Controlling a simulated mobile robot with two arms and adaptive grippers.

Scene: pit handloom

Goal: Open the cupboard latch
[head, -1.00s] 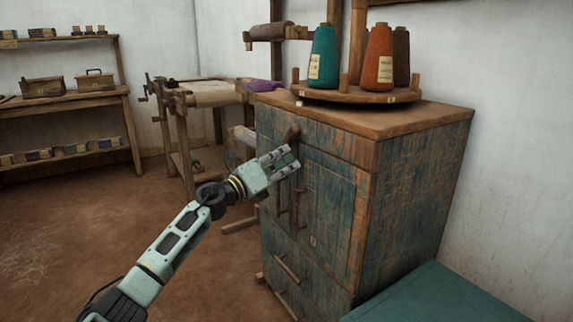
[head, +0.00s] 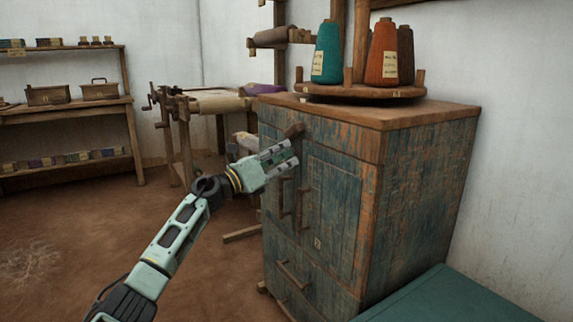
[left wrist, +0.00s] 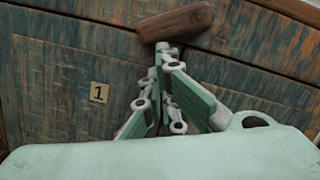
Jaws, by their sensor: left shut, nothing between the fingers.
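The cupboard (head: 335,190) is worn blue-green wood with two doors and drawers below. Its latch is a brown wooden turn bar (head: 294,130) near the top of the doors, lying closer to level than upright. The latch also shows in the left wrist view (left wrist: 175,22), slightly tilted. My left gripper (head: 291,153) is shut and empty, just below the latch. In the left wrist view, its fingertips (left wrist: 167,55) meet the latch's lower edge; whether they press on it I cannot tell. Both doors look closed. My right gripper is out of view.
Door handles (head: 303,207) sit below my gripper. A round wooden stand (head: 361,93) with several thread cones is on the cupboard top. A teal surface (head: 450,300) lies at front right. A loom frame (head: 185,125) stands behind; the floor at left is open.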

